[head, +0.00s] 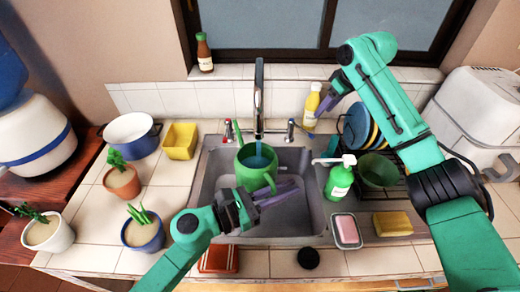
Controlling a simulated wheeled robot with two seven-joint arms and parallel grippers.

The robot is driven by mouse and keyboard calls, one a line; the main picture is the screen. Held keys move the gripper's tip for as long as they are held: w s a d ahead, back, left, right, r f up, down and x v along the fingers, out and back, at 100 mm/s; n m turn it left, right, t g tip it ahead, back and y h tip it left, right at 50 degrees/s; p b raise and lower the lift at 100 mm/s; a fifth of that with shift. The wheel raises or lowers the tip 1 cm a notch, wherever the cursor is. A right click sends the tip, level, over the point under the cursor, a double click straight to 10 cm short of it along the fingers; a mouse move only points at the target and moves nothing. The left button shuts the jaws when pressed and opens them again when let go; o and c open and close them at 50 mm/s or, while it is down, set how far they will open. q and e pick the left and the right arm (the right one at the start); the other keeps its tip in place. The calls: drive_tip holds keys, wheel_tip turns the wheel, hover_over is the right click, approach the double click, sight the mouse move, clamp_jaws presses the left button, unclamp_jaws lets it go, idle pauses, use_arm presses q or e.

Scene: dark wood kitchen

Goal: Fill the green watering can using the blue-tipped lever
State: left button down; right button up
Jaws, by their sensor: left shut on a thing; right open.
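The green watering can (241,166) is upright in the sink (208,182), its opening under the faucet (259,95). Blue water shows at its opening, with what looks like a blue stream below the spout. My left gripper (277,194) is shut on the can's handle at its front right; the fingers partly hide the contact. A lever (290,130) stands right of the faucet; its tip looks bluish but is small. A red-tipped lever (228,130) stands on the left. My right gripper (325,104) is open and empty, above and right of the right lever, apart from it.
A yellow bottle (311,106) stands close to my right gripper. A green soap bottle (339,180) and dish rack (385,150) are right of the sink.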

sight(308, 131)
drive_tip(key=x, duration=1.1)
drive_tip(key=shift+s+a+f, duration=0.1)
drive_tip(key=shift+f, duration=0.35)
use_arm(q)
drive_tip(key=s, duration=0.2)
drive_tip(key=s+a, duration=0.1)
drive_tip(key=s, duration=0.1)
drive_tip(key=shift+s+r, duration=0.1)
drive_tip(key=shift+r, duration=0.05)
use_arm(e)
clamp_jaws()
drive_tip(key=shift+r, duration=0.1)
idle(0.6)
